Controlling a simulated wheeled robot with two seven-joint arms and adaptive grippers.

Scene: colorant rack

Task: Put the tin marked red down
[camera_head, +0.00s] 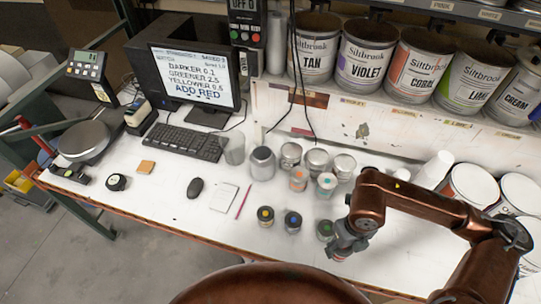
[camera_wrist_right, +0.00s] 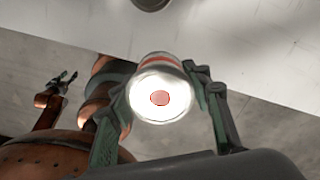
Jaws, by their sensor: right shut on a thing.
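The tin marked red (camera_wrist_right: 141,77) shows in the right wrist view as a small pale tin with a red band and a red dot on its lid. My right gripper (camera_wrist_right: 160,88) is shut around its sides. In the head view my right gripper (camera_head: 343,246) is near the table's front edge, just right of a green-dotted tin (camera_head: 325,230); the held tin is mostly hidden there. I cannot tell its height above the table. My left gripper (camera_wrist_right: 63,79) shows small in the right wrist view, apart from the tin, its fingers spread and empty.
Tins with yellow (camera_head: 265,216) and blue (camera_head: 292,220) dots stand left of the green one. Orange-marked (camera_head: 298,179) and teal-marked (camera_head: 326,184) tins stand behind. A notepad (camera_head: 224,197), pencil (camera_head: 244,202) and mouse (camera_head: 195,188) lie left. The white table (camera_head: 165,212) is clear at front left.

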